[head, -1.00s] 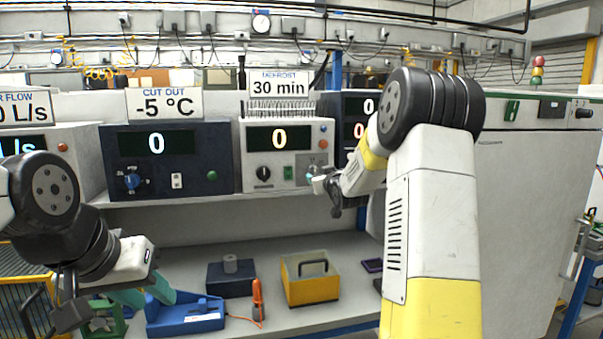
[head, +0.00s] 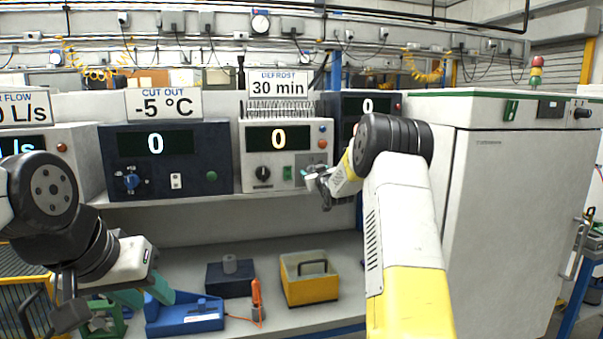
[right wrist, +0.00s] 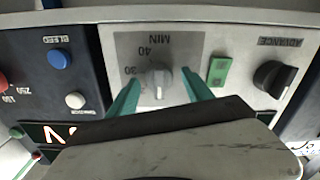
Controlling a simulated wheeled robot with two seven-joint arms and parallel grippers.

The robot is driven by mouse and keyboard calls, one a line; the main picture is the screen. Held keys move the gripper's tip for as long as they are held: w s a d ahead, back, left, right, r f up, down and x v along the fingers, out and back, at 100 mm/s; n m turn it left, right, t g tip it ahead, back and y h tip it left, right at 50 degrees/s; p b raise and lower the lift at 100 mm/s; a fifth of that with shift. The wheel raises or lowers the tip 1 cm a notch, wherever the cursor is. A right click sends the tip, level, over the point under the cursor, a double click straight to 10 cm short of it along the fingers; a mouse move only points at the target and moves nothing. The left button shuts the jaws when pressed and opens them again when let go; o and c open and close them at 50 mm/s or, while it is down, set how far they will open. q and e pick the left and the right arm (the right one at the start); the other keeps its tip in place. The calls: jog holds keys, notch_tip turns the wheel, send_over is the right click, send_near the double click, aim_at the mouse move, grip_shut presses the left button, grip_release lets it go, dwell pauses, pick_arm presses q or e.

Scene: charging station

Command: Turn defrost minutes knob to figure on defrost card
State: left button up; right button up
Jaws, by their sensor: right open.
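The defrost card (head: 277,85) reads 30 min and stands on top of the white defrost unit (head: 250,192), whose display (head: 278,139) shows 0. The grey minutes knob (right wrist: 157,78) shows in the right wrist view on a panel marked MIN, with 30 and 40 legible. My right gripper (right wrist: 160,95) is open, its teal fingers on either side of the knob; contact cannot be told. In the head view my right gripper (head: 313,175) hides most of this dial. My left gripper (head: 142,295) is open and empty, low at the left.
A black advance knob (right wrist: 273,78) and a green switch (right wrist: 219,68) sit beside the dial. The dark cut-out unit (head: 218,160) stands left. A yellow box (head: 309,288), a blue holder (head: 188,318) and an orange tool (head: 257,292) are on the lower bench.

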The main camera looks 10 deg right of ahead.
grip_shut()
jog(key=shift+m, duration=0.3)
jog(key=m, duration=0.4)
jog(key=shift+d+m, duration=0.15)
jog(key=shift+m, duration=0.15)
jog(key=m, duration=0.4)
jog(key=shift+m, duration=0.3)
jog(key=m, duration=0.5)
jog(key=shift+d+f, duration=0.1)
jog(key=shift+f+m, duration=0.1)
jog(key=shift+m, duration=2.4)
